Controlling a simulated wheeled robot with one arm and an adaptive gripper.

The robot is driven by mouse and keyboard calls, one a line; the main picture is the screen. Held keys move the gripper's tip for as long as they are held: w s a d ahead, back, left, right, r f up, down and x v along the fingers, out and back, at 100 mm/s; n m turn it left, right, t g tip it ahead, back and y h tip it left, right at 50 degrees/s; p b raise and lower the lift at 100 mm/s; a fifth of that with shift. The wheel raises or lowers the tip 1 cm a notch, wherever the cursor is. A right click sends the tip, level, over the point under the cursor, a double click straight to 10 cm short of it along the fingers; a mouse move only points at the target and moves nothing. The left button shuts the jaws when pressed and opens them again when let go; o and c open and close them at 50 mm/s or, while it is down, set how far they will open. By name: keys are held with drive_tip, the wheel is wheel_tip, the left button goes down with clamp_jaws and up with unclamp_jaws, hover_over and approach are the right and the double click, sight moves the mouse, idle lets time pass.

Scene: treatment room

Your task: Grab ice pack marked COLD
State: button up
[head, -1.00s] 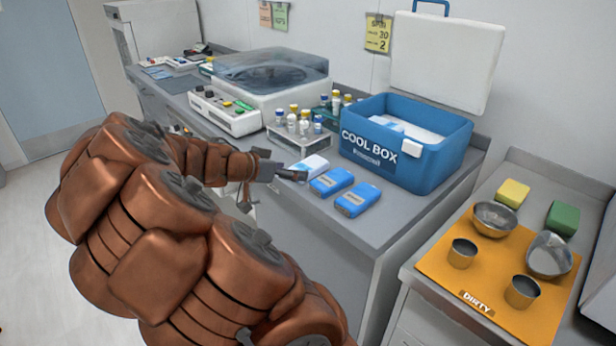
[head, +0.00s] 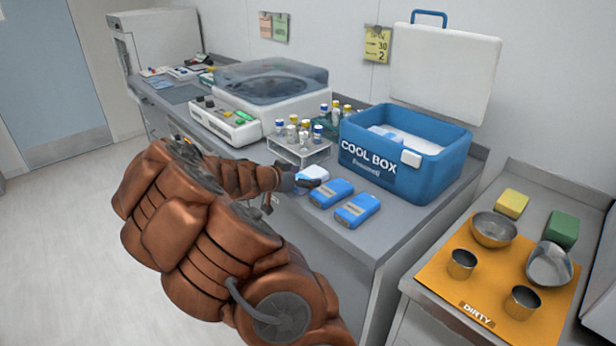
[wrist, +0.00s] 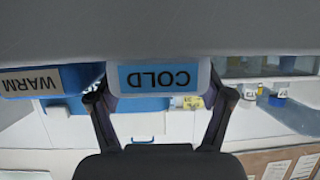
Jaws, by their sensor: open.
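The ice pack marked COLD (wrist: 160,78) shows upside down in the wrist view, with its blue label facing me. My gripper (wrist: 162,98) is open, with one finger at each side of this pack. In the head view a white and light-blue pack (head: 313,173) lies at the counter's front edge, with my gripper (head: 296,182) right at it. The arm and gripper partly hide its left end. Whether the fingers touch it I cannot tell. A pack labelled WARM (wrist: 30,83) shows at the left of the wrist view.
Two blue packs (head: 331,193) lie just right of the white one. A vial rack (head: 298,150) stands close behind. The open cool box (head: 385,178) stands behind right. An orange mat marked DIRTY (head: 440,272) with metal bowls and cups lies on the right-hand counter.

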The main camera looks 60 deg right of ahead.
drive_tip(key=shift+x, duration=0.8)
drive_tip(key=c, duration=1.1)
